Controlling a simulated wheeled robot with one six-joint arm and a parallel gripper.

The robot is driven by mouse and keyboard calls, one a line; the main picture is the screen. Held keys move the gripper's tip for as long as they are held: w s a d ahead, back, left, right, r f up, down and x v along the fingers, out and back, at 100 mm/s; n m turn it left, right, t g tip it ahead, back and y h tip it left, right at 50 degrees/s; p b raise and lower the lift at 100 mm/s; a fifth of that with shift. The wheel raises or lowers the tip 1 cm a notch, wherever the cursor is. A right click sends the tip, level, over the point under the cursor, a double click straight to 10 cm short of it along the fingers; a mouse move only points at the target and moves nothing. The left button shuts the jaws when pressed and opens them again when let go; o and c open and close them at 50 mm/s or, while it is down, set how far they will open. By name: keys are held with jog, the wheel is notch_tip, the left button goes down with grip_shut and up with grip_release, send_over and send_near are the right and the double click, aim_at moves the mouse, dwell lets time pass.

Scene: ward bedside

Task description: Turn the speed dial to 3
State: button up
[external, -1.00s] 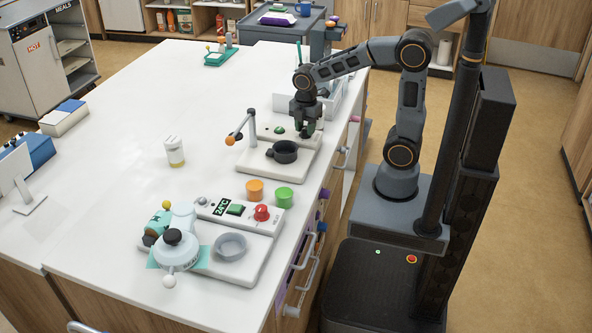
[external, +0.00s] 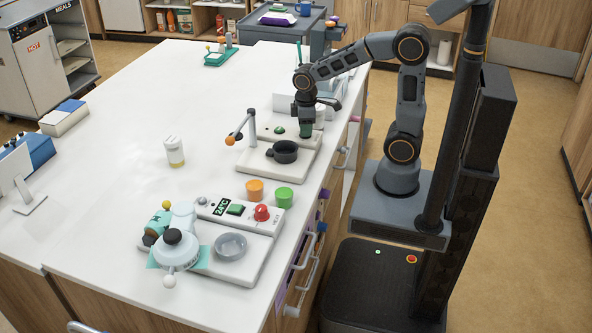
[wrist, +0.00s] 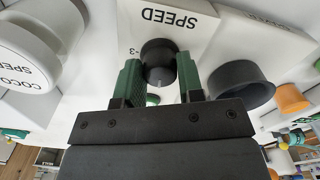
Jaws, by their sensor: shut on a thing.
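The speed dial (wrist: 159,58) is a round black knob in the wrist view, beneath a white panel (wrist: 190,18) lettered SPEED, which appears upside down. A "3" with a tick shows at the dial's upper left. A small pale mark shows on the dial's lower side; I cannot tell which number it points to. My gripper (wrist: 160,75) has its green fingers on both sides of the dial and is shut on it. In the external view my gripper (external: 304,128) is down at the far device (external: 262,162), and it hides the dial there.
A black cup (external: 285,151) sits on the same device, close beside the gripper; it also shows in the wrist view (wrist: 240,84). An orange-tipped lever (external: 240,129) stands at left. Orange (external: 255,190) and green (external: 284,197) cups stand nearer. The tabletop at left is mostly clear.

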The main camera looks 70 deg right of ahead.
jog(key=m, duration=0.5)
jog(key=shift+m+p, duration=0.3)
jog(key=shift+p, duration=0.05)
jog(key=m, duration=0.4)
jog(key=m+p, duration=0.1)
jog(key=m, duration=0.4)
jog(key=shift+m, duration=2.2)
jog(key=o, duration=0.9)
jog(key=shift+r, duration=0.1)
notch_tip(320, 180, up, 14)
jog(key=shift+f+p, duration=0.15)
jog(key=shift+p, duration=0.45)
